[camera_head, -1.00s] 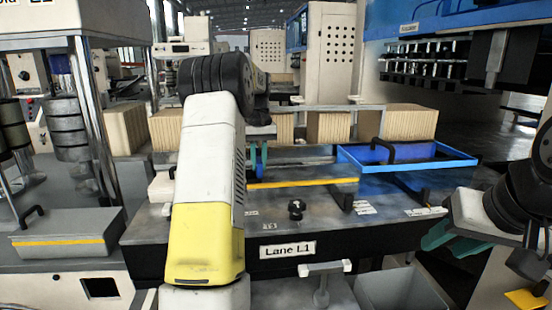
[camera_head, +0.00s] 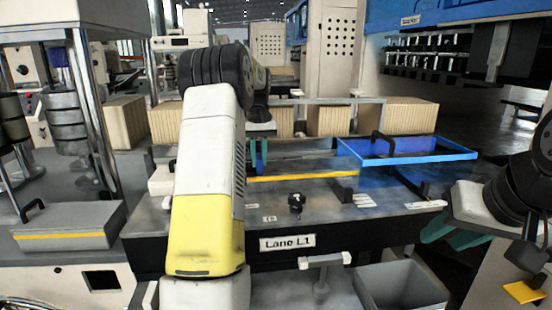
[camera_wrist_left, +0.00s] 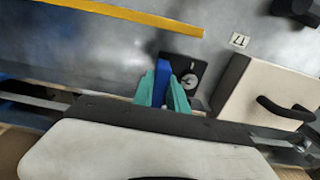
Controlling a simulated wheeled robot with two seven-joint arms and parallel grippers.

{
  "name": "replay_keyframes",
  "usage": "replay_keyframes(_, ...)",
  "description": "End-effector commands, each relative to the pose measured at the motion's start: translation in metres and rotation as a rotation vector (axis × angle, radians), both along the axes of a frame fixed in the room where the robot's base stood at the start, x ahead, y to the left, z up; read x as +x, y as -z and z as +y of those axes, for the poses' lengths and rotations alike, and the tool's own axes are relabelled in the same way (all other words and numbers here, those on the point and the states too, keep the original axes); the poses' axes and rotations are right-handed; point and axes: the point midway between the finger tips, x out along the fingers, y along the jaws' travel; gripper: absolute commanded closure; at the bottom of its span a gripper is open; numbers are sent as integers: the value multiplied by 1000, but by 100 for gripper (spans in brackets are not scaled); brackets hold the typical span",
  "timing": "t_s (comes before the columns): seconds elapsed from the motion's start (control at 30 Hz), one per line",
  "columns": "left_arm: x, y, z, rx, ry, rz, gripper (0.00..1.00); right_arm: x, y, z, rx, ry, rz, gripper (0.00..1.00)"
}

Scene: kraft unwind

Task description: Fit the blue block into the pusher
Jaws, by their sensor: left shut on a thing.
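My left gripper (camera_wrist_left: 162,89) has teal fingers shut on an upright-looking blue block (camera_wrist_left: 163,76) in the left wrist view. The block's far end is beside a dark square plate with a round silver piece (camera_wrist_left: 189,80); I cannot tell whether they touch. I cannot tell whether this plate belongs to the pusher.
A cream block with a black handle (camera_wrist_left: 235,88) stands close right of the left gripper. A yellow strip (camera_head: 300,177) crosses the bench. A blue-framed tray (camera_head: 430,158) lies right, a black knob (camera_head: 296,201) nearer the front. A grey bin (camera_head: 400,288) stands below the bench.

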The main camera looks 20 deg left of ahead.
Motion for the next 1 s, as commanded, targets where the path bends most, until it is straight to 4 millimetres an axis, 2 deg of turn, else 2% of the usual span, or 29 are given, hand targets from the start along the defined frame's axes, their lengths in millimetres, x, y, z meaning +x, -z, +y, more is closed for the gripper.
replay_keyframes(1.0, 0, 7, 0, 0, 0, -1, 100, 0, 0, 0, 0, 0, 0, 60)
